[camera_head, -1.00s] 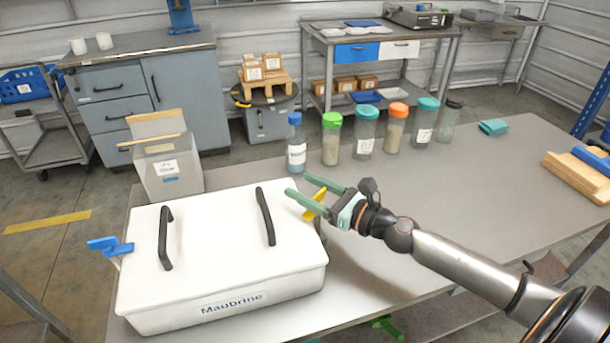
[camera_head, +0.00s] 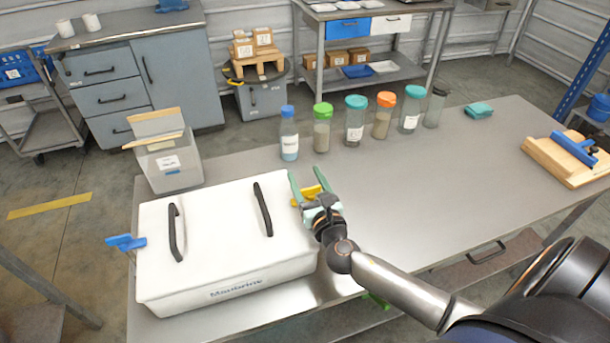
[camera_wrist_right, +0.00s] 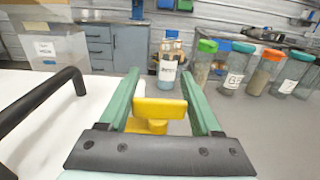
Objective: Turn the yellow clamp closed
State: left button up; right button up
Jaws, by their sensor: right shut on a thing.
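The yellow clamp (camera_head: 308,193) sits at the right edge of the white hopper (camera_head: 215,225) labelled Maubrine. My right gripper (camera_head: 307,180) reaches over that edge with its green fingers on either side of the clamp. In the right wrist view, the yellow clamp (camera_wrist_right: 158,108) lies between the two fingers of my right gripper (camera_wrist_right: 162,95), its flat handle spanning most of the gap. The gripper is shut on it. A blue clamp (camera_head: 126,242) sticks out at the hopper's left side. My left gripper is not in view.
Black handles (camera_head: 263,209) stand up from the hopper lid, close to the gripper's left. Several lidded jars (camera_head: 322,130) stand along the table's back edge. A clear bin (camera_head: 170,165) is behind the hopper. The table's (camera_head: 430,190) middle is clear.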

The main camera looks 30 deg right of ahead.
dwell(0.4)
jog(key=o, duration=1.4)
jog(key=b+v, duration=0.1)
jog(key=v, duration=1.1)
jog(key=shift+s+a+b, duration=0.1)
jog(key=shift+s+b, duration=0.15)
jog(key=shift+b, duration=0.1)
